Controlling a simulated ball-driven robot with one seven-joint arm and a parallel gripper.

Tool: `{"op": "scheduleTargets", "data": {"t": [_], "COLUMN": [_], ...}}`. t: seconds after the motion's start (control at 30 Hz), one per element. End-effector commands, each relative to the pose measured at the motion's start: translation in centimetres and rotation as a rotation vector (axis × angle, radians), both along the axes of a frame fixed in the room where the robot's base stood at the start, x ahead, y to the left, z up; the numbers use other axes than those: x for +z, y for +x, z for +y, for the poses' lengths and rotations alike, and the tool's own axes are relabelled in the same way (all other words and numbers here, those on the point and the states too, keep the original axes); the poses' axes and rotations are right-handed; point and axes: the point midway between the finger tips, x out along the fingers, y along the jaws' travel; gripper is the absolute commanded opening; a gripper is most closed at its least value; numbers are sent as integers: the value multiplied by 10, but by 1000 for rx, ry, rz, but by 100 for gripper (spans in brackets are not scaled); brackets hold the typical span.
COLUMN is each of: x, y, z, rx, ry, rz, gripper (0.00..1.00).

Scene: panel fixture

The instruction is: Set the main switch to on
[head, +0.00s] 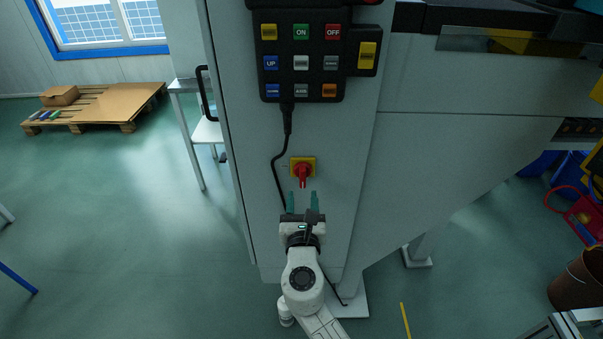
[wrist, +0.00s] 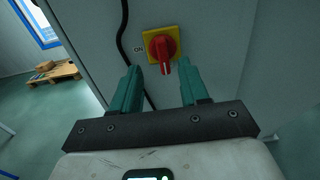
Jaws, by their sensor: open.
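The main switch (head: 302,171) is a red rotary knob on a yellow square plate, mounted on the grey cabinet face below the button panel. In the wrist view the switch (wrist: 163,47) shows above my fingers, with its handle pointing downward. A small "ON" label (wrist: 139,49) sits left of the plate. My gripper (head: 302,196) is open, with two teal fingers pointing at the switch from just below it. In the wrist view the fingers (wrist: 160,84) are spread with nothing between them, and the knob lies beyond their tips. I see no contact with the knob.
A black button panel (head: 301,52) with ON and OFF buttons hangs above the switch. Its black cable (head: 276,160) runs down the cabinet just left of the switch and my gripper. A door handle (head: 205,93) is at the cabinet's left edge. The cabinet face (head: 345,200) right of the switch is clear.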

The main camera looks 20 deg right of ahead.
Motion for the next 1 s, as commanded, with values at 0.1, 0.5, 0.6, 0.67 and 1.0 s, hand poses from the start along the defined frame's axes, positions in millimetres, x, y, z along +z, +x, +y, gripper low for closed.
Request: {"op": "scheduleTargets", "data": {"t": [0.1,0.5,0.6,0.67,1.0], "x": [1,0,0,1,0], "y": [23,75,79,81,80], "z": [-8,-26,-27,-27,-27], "rx": [-3,-4,-3,-3,-3], "ry": [3,5,5,5,6], "rz": [-2,-2,-2,-2,-1], "gripper": [45,45,45,45,34]}}
